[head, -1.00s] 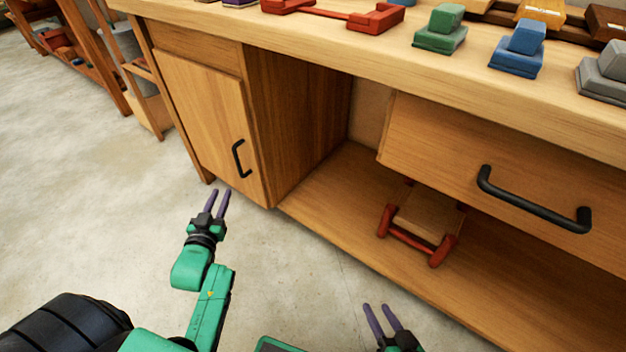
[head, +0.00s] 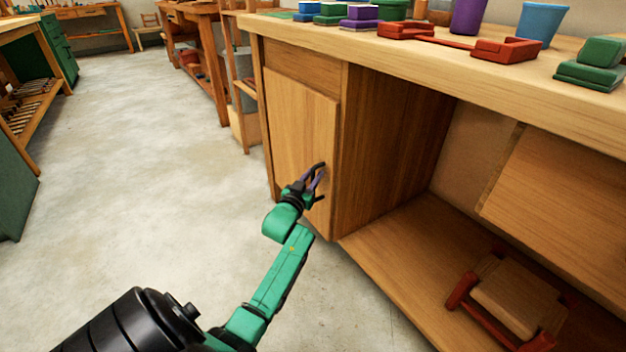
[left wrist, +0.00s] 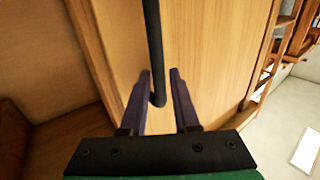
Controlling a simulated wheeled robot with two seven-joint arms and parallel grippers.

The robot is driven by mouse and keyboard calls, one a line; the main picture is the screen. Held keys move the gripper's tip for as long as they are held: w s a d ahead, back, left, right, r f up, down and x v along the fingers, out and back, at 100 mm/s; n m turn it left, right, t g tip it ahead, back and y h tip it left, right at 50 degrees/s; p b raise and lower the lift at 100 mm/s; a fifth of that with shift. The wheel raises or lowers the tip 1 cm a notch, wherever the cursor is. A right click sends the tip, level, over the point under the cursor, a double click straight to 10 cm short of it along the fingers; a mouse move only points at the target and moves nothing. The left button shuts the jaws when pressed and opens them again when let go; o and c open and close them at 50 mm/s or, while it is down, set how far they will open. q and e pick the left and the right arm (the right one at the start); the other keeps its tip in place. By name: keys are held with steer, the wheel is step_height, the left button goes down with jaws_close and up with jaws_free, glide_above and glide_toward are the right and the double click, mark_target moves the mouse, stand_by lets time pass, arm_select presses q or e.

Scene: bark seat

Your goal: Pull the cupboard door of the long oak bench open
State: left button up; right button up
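The cupboard door (head: 298,125) of the long oak bench (head: 430,58) is a light wood panel at the bench's left end, and it looks shut. Its black bar handle (left wrist: 153,30) runs down into the space between the fingers of my left gripper (left wrist: 160,75). The two purple fingers stand apart on either side of the handle's end, with a gap showing on both sides. In the head view my left gripper (head: 314,180) is in front of the door and partly covers the handle. My right gripper is out of view.
An open bay beside the cupboard holds a small red and wood stool (head: 510,300) on its bottom board. A drawer front (head: 560,195) is at the right. Coloured boxes and cups stand on the benchtop. The concrete floor (head: 140,190) left of the door is clear.

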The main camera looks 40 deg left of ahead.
arm_select(q)
jaws_close()
stand_by(1.4)
